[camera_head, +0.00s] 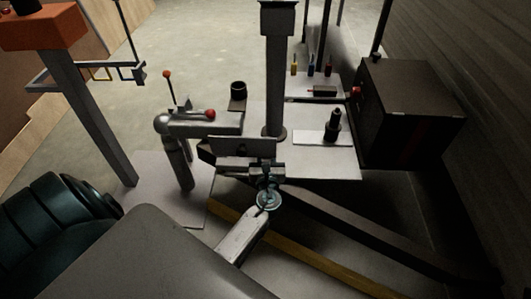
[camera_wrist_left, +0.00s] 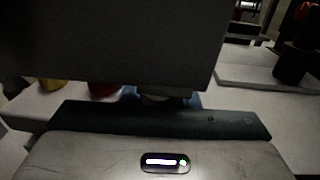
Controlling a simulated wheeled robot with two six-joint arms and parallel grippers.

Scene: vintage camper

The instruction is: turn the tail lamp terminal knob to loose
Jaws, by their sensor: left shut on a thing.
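My left gripper (camera_head: 266,168) reaches up from the bottom centre of the head view to a small dark fitting below a grey upright plate (camera_head: 243,147). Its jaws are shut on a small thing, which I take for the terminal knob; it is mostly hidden. In the left wrist view the plate (camera_wrist_left: 110,45) covers the upper middle. Below its edge show a yellow part (camera_wrist_left: 52,86), a red part (camera_wrist_left: 103,89) and a blue part (camera_wrist_left: 185,101) close to the jaws. No label or knob setting is readable. My right gripper is not in view.
A thick post (camera_head: 277,80) rises behind the plate. A dark box (camera_head: 410,112) stands at the right, and a stand with small yellow, blue and red tops (camera_head: 311,65) is behind. A grey coupling (camera_head: 205,122) with a red-knobbed lever is at the left.

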